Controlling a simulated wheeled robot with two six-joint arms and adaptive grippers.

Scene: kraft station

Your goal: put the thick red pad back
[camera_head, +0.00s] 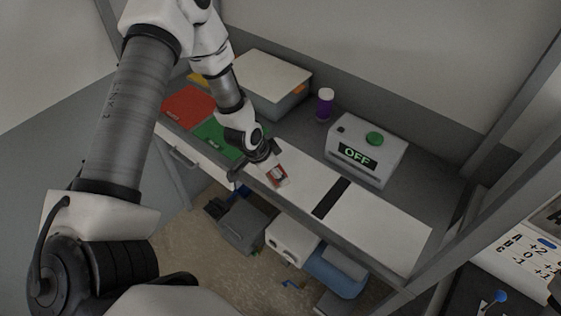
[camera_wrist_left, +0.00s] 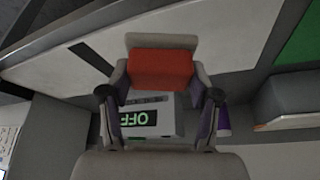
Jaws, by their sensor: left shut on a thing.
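The thick red pad (camera_wrist_left: 160,68) is a red block between the fingers of my left gripper (camera_wrist_left: 160,100) in the left wrist view. My left gripper (camera_head: 268,166) is shut on it. In the head view a small part of the red pad (camera_head: 279,182) shows at the gripper's tip, over the front part of the white surface. I cannot tell whether the pad touches the surface. A red mat (camera_head: 187,106) and a green mat (camera_head: 213,137) lie on the desk to the left of the gripper.
A box with a green button and an OFF display (camera_head: 367,150) stands at the back right. A purple bottle (camera_head: 325,107) and a grey lidded bin (camera_head: 269,83) stand behind. A black strip (camera_head: 331,198) crosses the white area. Several bins (camera_head: 292,240) sit below the desk.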

